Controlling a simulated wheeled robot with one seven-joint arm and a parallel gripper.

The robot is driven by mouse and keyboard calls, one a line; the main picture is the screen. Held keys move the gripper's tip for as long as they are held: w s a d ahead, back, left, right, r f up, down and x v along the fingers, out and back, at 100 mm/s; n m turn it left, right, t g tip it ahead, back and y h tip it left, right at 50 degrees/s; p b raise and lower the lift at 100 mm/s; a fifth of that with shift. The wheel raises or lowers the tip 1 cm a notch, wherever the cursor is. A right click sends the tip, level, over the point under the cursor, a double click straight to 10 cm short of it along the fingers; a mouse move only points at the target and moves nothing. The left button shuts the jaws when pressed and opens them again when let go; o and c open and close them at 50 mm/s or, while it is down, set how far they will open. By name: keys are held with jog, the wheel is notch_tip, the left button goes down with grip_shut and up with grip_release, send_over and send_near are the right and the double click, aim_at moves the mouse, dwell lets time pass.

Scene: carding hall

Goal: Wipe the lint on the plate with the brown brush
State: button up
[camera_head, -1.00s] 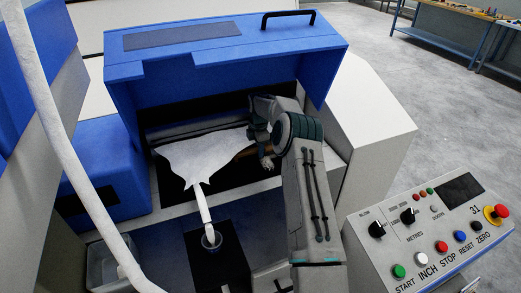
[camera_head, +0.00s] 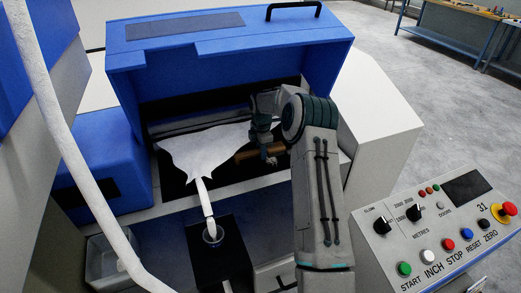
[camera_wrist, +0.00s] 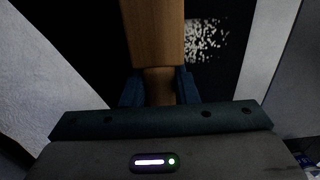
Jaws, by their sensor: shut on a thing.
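The brown brush (camera_head: 247,154) is in my gripper (camera_head: 262,143), low over the dark plate (camera_head: 180,186) inside the machine's opening. The lint (camera_wrist: 207,38) is a white speckled patch on the black plate, to the right of the brush. It also shows as a small pale patch (camera_head: 271,160) just right of the brush in the head view. Whether the bristles touch the plate is hidden.
A white fibre web (camera_head: 205,150) lies left of my gripper and narrows into a sliver entering a round funnel (camera_head: 212,236). The raised blue cover (camera_head: 235,60) overhangs my gripper.

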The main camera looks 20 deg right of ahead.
aim_at(264, 170)
jog(key=shift+s+d+r+b, duration=0.1)
jog(key=shift+s+b, duration=0.3)
jog(key=shift+s, duration=1.3)
jog(key=shift+s+d+b, duration=0.1)
jog(key=shift+s+b, duration=0.25)
jog(key=shift+s, duration=1.35)
jog(key=shift+a, duration=0.95)
jog(key=shift+w+a+p, duration=0.2)
jog(key=shift+w+p, duration=1.6)
jog(key=shift+w, duration=3.5)
jog(key=shift+r+p, duration=1.6)
jog(key=shift+r, duration=1.35)
jog(key=shift+r, duration=0.15)
notch_tip(264, 170, up, 3)
jog(key=shift+f+p, duration=0.1)
jog(key=shift+p, duration=0.85)
